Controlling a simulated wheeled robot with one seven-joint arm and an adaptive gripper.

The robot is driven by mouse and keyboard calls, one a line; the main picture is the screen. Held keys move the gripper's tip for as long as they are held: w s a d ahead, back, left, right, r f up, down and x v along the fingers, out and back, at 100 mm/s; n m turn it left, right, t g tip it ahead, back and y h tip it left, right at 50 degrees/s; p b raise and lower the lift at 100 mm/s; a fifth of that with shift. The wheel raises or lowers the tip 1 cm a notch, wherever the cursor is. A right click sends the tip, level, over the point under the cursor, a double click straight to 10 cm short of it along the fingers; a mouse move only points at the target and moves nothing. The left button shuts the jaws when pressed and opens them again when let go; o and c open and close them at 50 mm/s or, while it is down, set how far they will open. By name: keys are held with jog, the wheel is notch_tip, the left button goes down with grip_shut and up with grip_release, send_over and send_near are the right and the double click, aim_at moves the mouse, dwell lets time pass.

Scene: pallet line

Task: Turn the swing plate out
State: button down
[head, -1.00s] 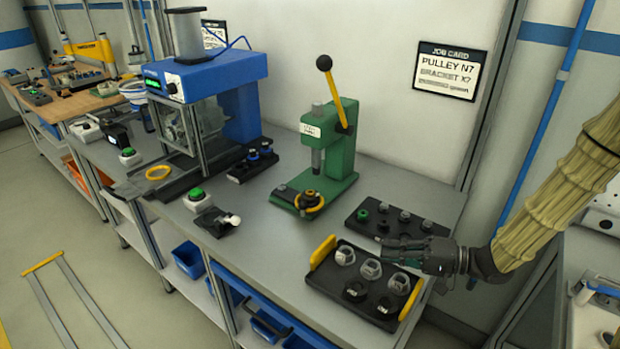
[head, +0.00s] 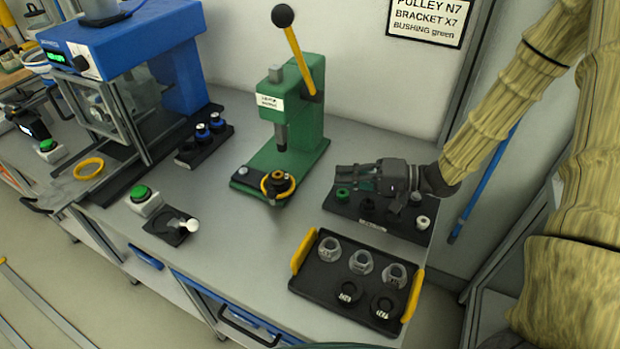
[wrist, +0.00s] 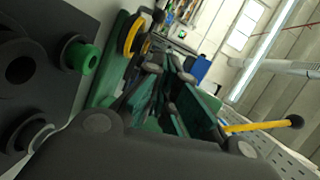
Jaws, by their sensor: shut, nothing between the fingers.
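The green arbor press (head: 310,118) stands on the bench with its yellow lever up. At the front of its base is a round plate with a yellow rim (head: 265,188), which I take for the swing plate. A dark part with an orange-brown top (head: 278,178) sits on it, under the ram. The yellow rim also shows in the wrist view (wrist: 133,35). My gripper (head: 340,179) is shut and empty, above the bushing tray and right of the press, pointing left. It is apart from the plate. My fingers (wrist: 168,95) fill the middle of the wrist view.
The black bushing tray (head: 345,214) lies under my gripper, with a green bushing (head: 342,194) and others. A yellow-handled tray (head: 325,287) with several pulleys and dark parts is in front. The blue machine (head: 120,45) stands left. Bench between press and front tray is clear.

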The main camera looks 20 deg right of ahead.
jog(key=w+a, duration=0.1)
jog(key=w+a+f, duration=0.1)
jog(key=w, duration=0.1)
jog(key=w+a+f, duration=0.1)
jog(key=shift+w+a, duration=0.15)
jog(key=shift+a, duration=0.05)
jog(key=x, duration=0.3)
jog(key=p+x, duration=0.1)
jog(key=x, duration=0.2)
jog(key=shift+s+a, duration=0.3)
jog(key=shift+s, duration=0.05)
jog(key=shift+s+a+f+p, duration=0.1)
jog(key=shift+s+a+p, duration=0.15)
jog(key=shift+a, duration=0.2)
jog(key=shift+s+a+p, duration=0.2)
jog(key=shift+a+p, duration=0.05)
jog(key=shift+a, duration=0.25)
jog(key=shift+s+a, duration=0.2)
jog(key=shift+a, duration=0.1)
jog(key=shift+a+f, duration=0.2)
jog(key=shift+a, duration=0.1)
